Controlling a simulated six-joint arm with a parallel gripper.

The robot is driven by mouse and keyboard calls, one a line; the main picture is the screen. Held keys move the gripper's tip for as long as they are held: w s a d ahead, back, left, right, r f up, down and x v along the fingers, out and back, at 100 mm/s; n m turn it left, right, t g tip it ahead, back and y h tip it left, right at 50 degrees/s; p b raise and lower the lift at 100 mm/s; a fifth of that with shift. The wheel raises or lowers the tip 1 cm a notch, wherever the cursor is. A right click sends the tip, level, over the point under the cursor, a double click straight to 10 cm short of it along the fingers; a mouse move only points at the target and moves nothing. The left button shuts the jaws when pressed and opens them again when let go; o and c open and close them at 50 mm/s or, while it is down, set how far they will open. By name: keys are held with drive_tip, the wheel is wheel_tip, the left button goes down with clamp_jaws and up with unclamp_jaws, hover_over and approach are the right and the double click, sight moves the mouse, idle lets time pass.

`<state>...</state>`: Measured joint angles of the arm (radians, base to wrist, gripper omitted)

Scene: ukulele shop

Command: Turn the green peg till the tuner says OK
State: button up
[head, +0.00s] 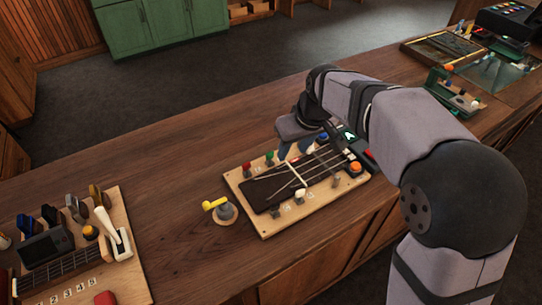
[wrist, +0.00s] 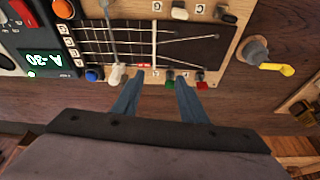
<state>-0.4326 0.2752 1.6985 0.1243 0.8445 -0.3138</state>
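The green peg (head: 269,158) stands on the back edge of a pale wooden board with a dark stringed panel. In the wrist view the green peg (wrist: 169,84) appears between my gripper's two blue fingers, closer to the right one. My gripper (head: 294,146) is open; in the wrist view its fingertips (wrist: 160,78) are apart with nothing clamped. In the head view the fingers look right of the green peg, and I cannot tell their height against it.
A red peg (wrist: 202,84), white peg (wrist: 117,73) and blue peg (wrist: 93,74) share that edge. A yellow-handled crank on a grey base (head: 222,206) stands left of the board. A rack of tools (head: 120,275) is at the left; the bench between is clear.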

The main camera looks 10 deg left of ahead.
drive_tip(key=n, duration=0.1)
approach(270, 153)
drive_tip(key=f, duration=0.1)
drive_tip(key=shift+y, duration=0.4)
drive_tip(key=shift+p+x, duration=0.95)
drive_tip(key=shift+x, duration=2.75)
drive_tip(key=shift+w+d, duration=0.1)
drive_tip(key=shift+d, duration=0.1)
clamp_jaws()
